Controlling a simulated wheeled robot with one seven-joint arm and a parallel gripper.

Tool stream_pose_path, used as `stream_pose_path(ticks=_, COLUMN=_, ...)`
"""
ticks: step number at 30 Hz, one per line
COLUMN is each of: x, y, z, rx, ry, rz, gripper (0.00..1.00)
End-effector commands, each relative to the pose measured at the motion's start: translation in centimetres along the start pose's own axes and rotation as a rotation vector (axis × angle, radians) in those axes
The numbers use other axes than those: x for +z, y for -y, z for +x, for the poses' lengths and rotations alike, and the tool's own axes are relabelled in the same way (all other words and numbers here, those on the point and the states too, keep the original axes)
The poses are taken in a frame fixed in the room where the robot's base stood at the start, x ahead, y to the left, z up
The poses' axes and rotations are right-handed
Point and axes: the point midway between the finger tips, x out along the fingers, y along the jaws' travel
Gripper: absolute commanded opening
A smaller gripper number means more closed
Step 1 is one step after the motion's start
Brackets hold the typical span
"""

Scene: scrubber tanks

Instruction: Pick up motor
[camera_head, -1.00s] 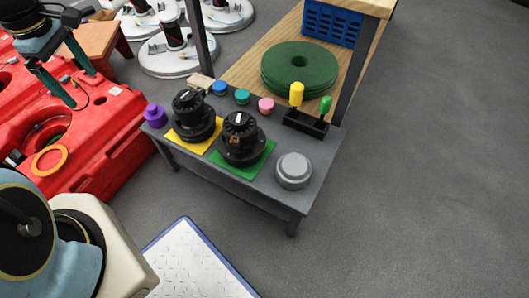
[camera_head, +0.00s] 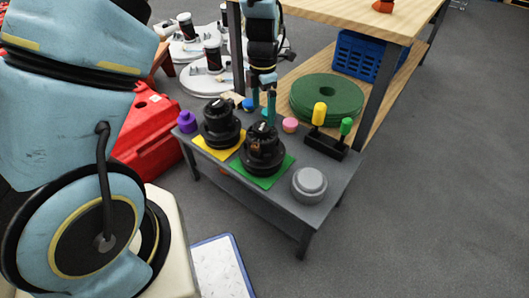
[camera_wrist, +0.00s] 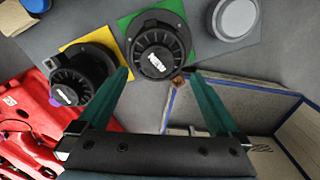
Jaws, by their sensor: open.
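Two black motors stand upright on a low grey table (camera_head: 329,216). One motor (camera_head: 219,122) is on a yellow mat (camera_head: 208,152); the other motor (camera_head: 262,150) is on a green mat (camera_head: 277,177). My gripper (camera_head: 263,100) points down above the table, by the top of the green-mat motor, with its teal fingers apart and nothing between them. In the wrist view the green-mat motor (camera_wrist: 157,50) is just beyond the fingertips, between their lines. The yellow-mat motor (camera_wrist: 78,77) lies left of the left finger there. How high the fingertips are above the motors I cannot tell.
A grey round cap (camera_head: 309,183), a purple knob (camera_head: 187,122), a pink knob (camera_head: 290,125) and a black holder (camera_head: 325,143) with yellow and green handles share the table. A wooden bench (camera_head: 395,25) with green pads (camera_head: 326,97) stands behind. Red tanks (camera_head: 150,137) are left. Open floor is right.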

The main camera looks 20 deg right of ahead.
Motion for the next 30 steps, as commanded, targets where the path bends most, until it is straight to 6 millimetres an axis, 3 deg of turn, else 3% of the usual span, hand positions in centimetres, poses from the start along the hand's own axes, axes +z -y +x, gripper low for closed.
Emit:
stream_pose_path(ticks=8, x=-0.1, y=-0.1, z=2.5, rx=-0.001, ry=0.0, rz=0.0, gripper=1.0)
stream_pose_path(ticks=15, x=-0.2, y=-0.3, z=6.0, rx=-0.001, ry=0.0, rz=0.0, gripper=1.0)
stream_pose_path(ticks=23, x=-0.1, y=-0.3, z=6.6, rx=0.0, ry=0.002, rz=0.0, gripper=1.0)
stream_pose_path(ticks=30, x=-0.1, y=-0.3, z=6.5, rx=0.0, ry=0.001, rz=0.001, gripper=0.76)
